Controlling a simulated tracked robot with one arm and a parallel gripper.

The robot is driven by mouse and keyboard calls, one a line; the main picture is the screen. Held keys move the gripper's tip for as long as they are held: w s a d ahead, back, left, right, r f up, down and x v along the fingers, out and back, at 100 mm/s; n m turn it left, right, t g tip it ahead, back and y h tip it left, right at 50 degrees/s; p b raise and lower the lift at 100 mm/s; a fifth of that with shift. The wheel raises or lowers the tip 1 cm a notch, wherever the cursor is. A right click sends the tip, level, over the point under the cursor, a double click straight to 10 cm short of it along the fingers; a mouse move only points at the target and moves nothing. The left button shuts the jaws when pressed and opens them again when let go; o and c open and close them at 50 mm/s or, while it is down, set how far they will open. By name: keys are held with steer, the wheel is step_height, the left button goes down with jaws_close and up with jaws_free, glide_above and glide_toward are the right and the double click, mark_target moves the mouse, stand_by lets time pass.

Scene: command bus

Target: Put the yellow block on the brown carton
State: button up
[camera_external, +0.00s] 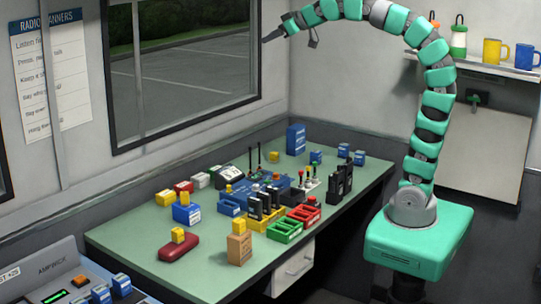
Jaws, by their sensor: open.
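The brown carton (239,250) stands upright near the front edge of the green table, with a small yellow block (239,225) on its top. Other small yellow blocks show: one on a dark red case (179,249), with the block (178,235) on top, one on a blue box (187,214), with the block (184,198) on top, and one at the table's far left (164,198). Which one the task means I cannot tell. My gripper (289,41) is open, high above the table in front of the window, apart from all the blocks.
Black radios in a yellow holder (262,222), green (284,231) and red (304,215) trays, and a blue case crowd the table's middle. A tall blue box (296,139) stands at the back. The front left table top (130,240) is clear. A shelf with mugs hangs right.

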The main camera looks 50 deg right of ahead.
steer(key=s+d+r+m+t+h, duration=0.2)
steer(key=s+d+r, duration=0.3)
steer(key=d+r, duration=0.3)
steer(key=shift+d+r+m+t, duration=0.15)
steer(key=shift+r+m+t, duration=0.3)
steer(key=shift+m+t, duration=0.3)
steer(key=shift+s, duration=0.1)
steer(key=shift+o, duration=1.4)
